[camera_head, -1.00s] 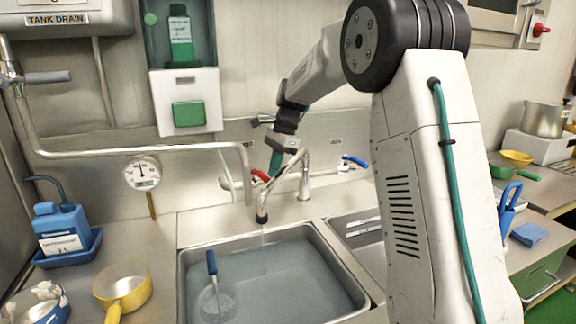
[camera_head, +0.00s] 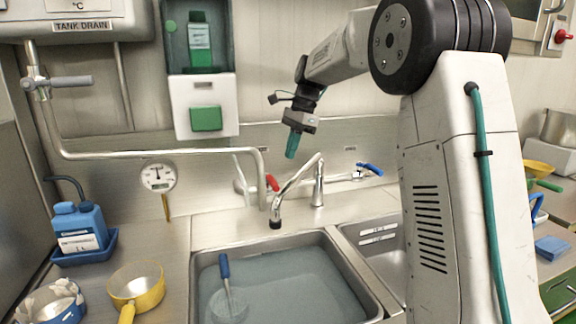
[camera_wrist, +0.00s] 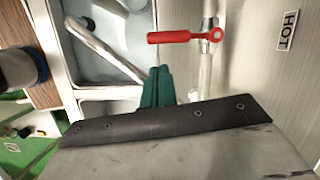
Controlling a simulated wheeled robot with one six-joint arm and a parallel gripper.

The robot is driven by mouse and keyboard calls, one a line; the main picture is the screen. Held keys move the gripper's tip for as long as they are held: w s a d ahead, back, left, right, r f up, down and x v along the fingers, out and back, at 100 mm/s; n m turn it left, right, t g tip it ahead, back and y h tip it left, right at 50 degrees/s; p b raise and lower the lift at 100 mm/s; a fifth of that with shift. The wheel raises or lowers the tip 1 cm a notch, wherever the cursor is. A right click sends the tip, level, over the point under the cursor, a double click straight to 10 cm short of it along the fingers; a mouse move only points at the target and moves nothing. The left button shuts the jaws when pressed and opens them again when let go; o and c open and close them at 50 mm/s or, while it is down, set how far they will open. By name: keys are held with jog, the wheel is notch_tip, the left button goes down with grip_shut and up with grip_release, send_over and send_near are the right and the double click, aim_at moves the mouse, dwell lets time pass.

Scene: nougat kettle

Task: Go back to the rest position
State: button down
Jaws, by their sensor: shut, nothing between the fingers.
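My gripper (camera_head: 292,146) has teal fingers and hangs in the air above the faucet (camera_head: 298,190), in front of the back wall. It is shut and empty. In the wrist view the shut teal fingers (camera_wrist: 157,85) point toward the sink, close in the picture to the red tap lever (camera_wrist: 170,37). In the head view the red lever (camera_head: 272,182) is below and left of the fingers, with a gap between them. The faucet spout shows no water stream.
The sink basin (camera_head: 197,262) holds water and a blue-handled strainer (camera_head: 224,267). A blue lever (camera_head: 369,169) is right of the faucet. A blue bottle (camera_head: 80,228) and yellow pan (camera_head: 137,285) stand at left. A pipe (camera_head: 160,153) runs along the wall.

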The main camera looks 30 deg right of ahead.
jog(key=s+a+r+n+h, duration=0.1)
jog(key=s+a+r+n, duration=0.2)
jog(key=s, duration=0.8)
jog(key=s+a+r+n+h, duration=0.1)
jog(key=s+a+n, duration=0.4)
jog(key=s, duration=0.5)
jog(key=s+f+n, duration=0.5)
jog(key=s, duration=0.5)
jog(key=s+f+n+t+h, duration=0.1)
jog(key=s+f+n, duration=0.3)
jog(key=s, duration=0.5)
jog(key=shift+s+f+n, duration=0.4)
jog(key=shift+f, duration=0.35)
